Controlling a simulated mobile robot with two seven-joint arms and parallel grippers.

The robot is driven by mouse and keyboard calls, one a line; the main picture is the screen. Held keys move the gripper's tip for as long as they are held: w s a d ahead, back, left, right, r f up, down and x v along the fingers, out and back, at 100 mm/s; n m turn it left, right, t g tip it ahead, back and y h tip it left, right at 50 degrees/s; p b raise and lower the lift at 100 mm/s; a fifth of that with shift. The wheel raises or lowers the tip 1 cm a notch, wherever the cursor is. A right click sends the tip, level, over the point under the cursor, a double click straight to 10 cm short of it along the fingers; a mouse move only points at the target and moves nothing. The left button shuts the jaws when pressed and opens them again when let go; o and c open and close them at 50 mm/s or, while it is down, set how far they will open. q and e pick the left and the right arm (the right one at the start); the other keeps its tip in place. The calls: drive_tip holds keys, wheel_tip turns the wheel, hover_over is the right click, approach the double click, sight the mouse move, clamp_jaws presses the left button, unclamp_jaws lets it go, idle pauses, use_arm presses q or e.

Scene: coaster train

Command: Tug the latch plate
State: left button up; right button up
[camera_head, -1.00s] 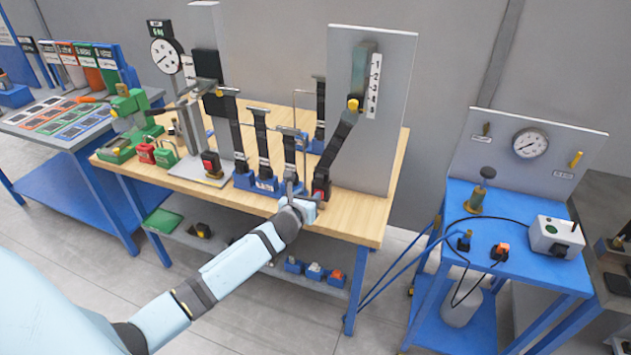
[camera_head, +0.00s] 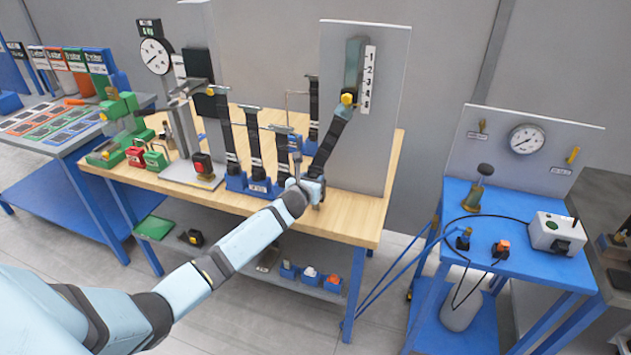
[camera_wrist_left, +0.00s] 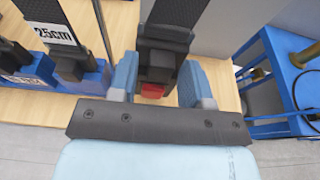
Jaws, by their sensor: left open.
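A black strap (camera_head: 330,140) runs down from a grey holder with a yellow knob on the right upright panel. In the left wrist view the strap (camera_wrist_left: 178,12) ends in a wide dark plate (camera_wrist_left: 165,38), which looks like the latch plate. Below it is a black buckle body (camera_wrist_left: 157,62) with a red button (camera_wrist_left: 152,91). My left gripper (camera_head: 314,188) is at the front of the wooden bench and covers the buckle in the head view. In the wrist view its open fingers (camera_wrist_left: 160,82) stand on both sides of the buckle, with gaps visible. My right gripper is not in view.
Blue blocks (camera_head: 258,187) with other black straps stand left of the gripper, one labelled 25cm in the wrist view. Another red-button buckle (camera_head: 203,165) sits further left. The upright panel (camera_head: 385,100) rises behind. A blue cart (camera_head: 500,215) stands to the right.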

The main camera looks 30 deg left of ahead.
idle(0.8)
use_arm(q)
clamp_jaws()
